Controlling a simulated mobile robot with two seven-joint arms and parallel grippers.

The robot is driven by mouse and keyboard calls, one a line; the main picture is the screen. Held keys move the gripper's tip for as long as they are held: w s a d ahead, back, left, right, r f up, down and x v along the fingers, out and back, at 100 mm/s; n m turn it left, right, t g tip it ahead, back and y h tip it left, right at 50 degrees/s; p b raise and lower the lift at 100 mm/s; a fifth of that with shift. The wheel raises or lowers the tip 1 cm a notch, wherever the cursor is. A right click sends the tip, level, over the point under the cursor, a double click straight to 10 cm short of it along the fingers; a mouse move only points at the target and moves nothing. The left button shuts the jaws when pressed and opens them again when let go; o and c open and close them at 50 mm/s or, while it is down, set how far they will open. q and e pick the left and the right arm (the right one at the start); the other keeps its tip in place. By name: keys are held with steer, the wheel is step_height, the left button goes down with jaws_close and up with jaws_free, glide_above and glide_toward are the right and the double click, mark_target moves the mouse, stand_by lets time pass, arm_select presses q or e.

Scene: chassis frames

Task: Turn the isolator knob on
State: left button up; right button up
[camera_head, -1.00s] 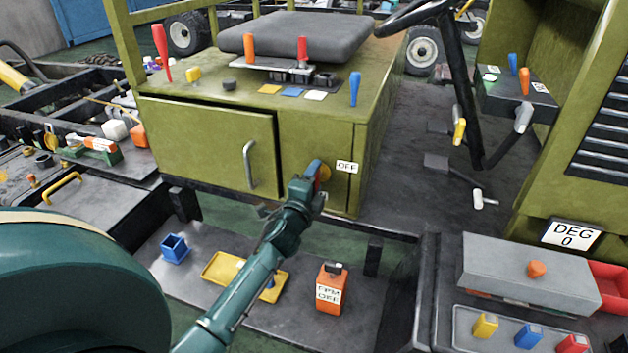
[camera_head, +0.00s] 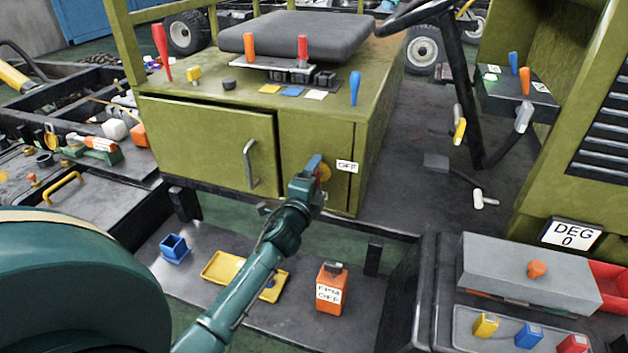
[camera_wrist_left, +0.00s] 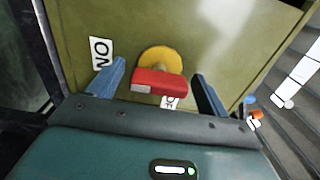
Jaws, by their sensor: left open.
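The isolator knob is a yellow disc with a red bar handle (camera_wrist_left: 158,82) on the olive cabinet's front. In the head view its yellow disc (camera_head: 325,174) shows partly behind my left gripper (camera_head: 315,170). In the wrist view my left gripper (camera_wrist_left: 158,82) is open, with one blue finger on each side of the red handle and gaps between. A white ON label (camera_wrist_left: 102,53) is left of the knob there. Another label (camera_wrist_left: 168,102) is partly hidden below the handle. In the head view an OFF label (camera_head: 347,167) is right of the knob. My right gripper is out of view.
The cabinet door (camera_head: 205,145) with a grey handle (camera_head: 251,164) is left of the knob. An orange box (camera_head: 331,290) marked OFF and a yellow tray (camera_head: 221,267) lie on the dark shelf below. A grey box (camera_head: 528,272) stands at lower right.

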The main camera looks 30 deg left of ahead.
arm_select(q)
steer(key=v, duration=1.3)
steer(key=shift+b, duration=0.4)
